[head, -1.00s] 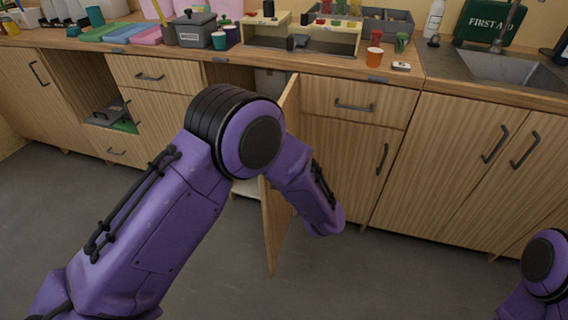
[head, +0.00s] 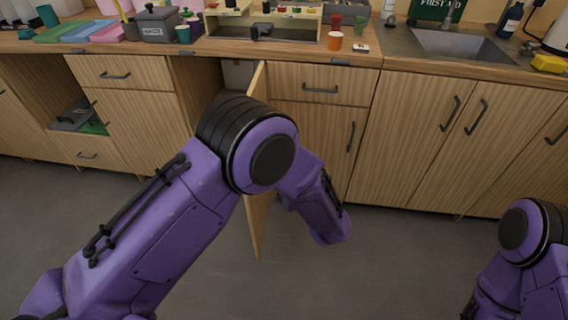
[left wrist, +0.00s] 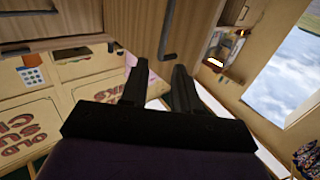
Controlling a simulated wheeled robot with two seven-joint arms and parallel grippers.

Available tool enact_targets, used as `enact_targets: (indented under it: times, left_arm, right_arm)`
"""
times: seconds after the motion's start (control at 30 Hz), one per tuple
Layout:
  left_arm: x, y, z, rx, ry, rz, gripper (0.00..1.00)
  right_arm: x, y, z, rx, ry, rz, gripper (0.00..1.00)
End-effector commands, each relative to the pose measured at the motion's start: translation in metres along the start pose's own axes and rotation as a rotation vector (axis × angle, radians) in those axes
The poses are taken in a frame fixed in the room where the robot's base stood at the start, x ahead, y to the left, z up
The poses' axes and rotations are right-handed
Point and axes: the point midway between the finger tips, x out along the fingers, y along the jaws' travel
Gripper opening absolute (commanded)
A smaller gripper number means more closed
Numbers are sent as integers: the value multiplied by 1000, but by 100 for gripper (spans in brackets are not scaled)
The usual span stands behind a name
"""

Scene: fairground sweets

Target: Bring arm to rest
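My left arm (head: 150,240) comes in from the left in the head view, bent at a black-banded elbow in front of the counter. Its gripper is hidden in the head view. In the left wrist view my left gripper (left wrist: 156,88) has its two dark fingers apart, with nothing between them. My right arm (head: 525,255) shows at the lower right of the head view; its gripper is out of view. An open cabinet door (head: 257,215) stands out from the counter, partly behind my left elbow.
The wooden counter (head: 365,57) runs across the back, with a lidded grey box (head: 157,26), a wooden caddy (head: 215,20), an orange cup (head: 335,41) and a sink (head: 465,44). An open cubby at left holds a grey item. Floor (head: 400,270) between my arms is clear.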

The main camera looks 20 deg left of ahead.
Motion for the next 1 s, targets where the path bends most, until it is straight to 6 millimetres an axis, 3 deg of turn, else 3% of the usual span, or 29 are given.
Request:
enact_targets:
  times: [0.23, 0.3, 0.37, 0.43, 0.5, 0.57, 0.7, 0.8, 0.9, 1.0]
  left_arm:
    - [0, 1, 0, -27, -2, 5, 30]
    - [-1, 11, 4, -94, -19, 57, 30]
    - [-4, 21, 15, -142, -55, 179, 30]
    - [3, 12, 46, -147, -160, 340, 30]
    - [4, -21, 91, -104, -339, 444, 30]
    - [-1, -57, 125, -60, -484, 472, 30]
    - [-29, -162, 183, 63, -818, 436, 30]
    - [-56, -236, 202, 154, -1004, 370, 30]
    - [-76, -292, 206, 227, -1110, 306, 30]
    - [-83, -323, 207, 254, -1150, 243, 30]
  right_arm:
    - [0, 0, 0, 0, 0, 0, 43]
    - [0, 0, 0, 0, 0, 0, 43]
    - [0, 0, 0, 0, 0, 0, 43]
    - [-2, 0, -1, 0, 0, 0, 43]
    - [-8, 1, -3, 0, 0, 0, 43]
    - [-12, 1, -5, 0, 0, 0, 43]
    - [-20, 2, -8, 0, 0, 0, 43]
    - [-26, 2, -11, 0, 0, 0, 43]
    - [-30, 3, -13, 0, 0, 0, 43]
    - [-34, 3, -14, 0, 0, 0, 43]
